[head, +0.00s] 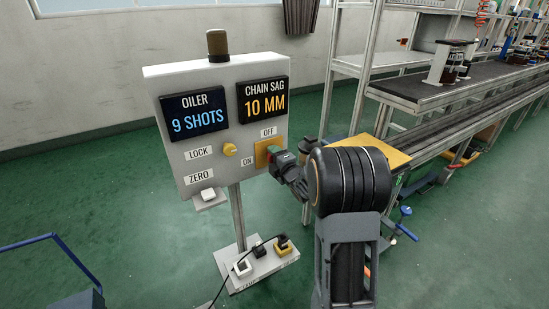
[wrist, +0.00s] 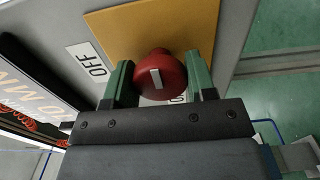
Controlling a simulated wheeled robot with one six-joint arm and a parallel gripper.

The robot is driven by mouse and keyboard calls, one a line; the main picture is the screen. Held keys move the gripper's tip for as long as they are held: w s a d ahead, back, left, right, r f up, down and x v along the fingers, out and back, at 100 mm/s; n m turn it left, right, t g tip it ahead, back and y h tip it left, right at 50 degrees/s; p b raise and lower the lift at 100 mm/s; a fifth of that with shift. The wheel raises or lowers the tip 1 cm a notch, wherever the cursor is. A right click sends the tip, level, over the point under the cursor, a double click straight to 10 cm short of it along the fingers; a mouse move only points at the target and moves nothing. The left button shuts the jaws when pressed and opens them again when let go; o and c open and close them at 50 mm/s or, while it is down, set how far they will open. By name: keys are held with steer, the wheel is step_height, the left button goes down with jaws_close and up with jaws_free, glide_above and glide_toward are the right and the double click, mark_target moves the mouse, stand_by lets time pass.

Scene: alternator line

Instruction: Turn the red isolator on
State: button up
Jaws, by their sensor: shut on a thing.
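The red isolator (wrist: 160,66) is a round knob with a white mark, on a yellow plate (wrist: 150,22) that also shows on the grey panel in the head view (head: 261,160). My gripper (wrist: 158,82) has one green finger on each side of the knob and is shut on it. In the wrist view the white mark runs roughly up and down, toward a half-hidden label below, not toward the OFF label (wrist: 91,61) at left. In the head view my gripper (head: 273,152) mostly covers the knob, with the ON label (head: 247,161) left of the plate.
The panel (head: 220,95) also carries OILER and CHAIN SAG displays, a yellow LOCK knob (head: 229,149), a white ZERO button (head: 208,194) and a brown lamp (head: 217,45). A conveyor bench (head: 425,95) stands at right. Open green floor lies at left.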

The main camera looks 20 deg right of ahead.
steer(key=shift+c, duration=1.1)
steer(key=m+b, duration=0.1)
steer(key=m, duration=0.7)
steer(key=shift+m, duration=0.4)
steer(key=m+p, duration=0.1)
steer(key=m, duration=0.4)
steer(key=shift+p, duration=0.4)
steer(key=shift+m+p, duration=0.55)
steer(key=shift+m, duration=1.45)
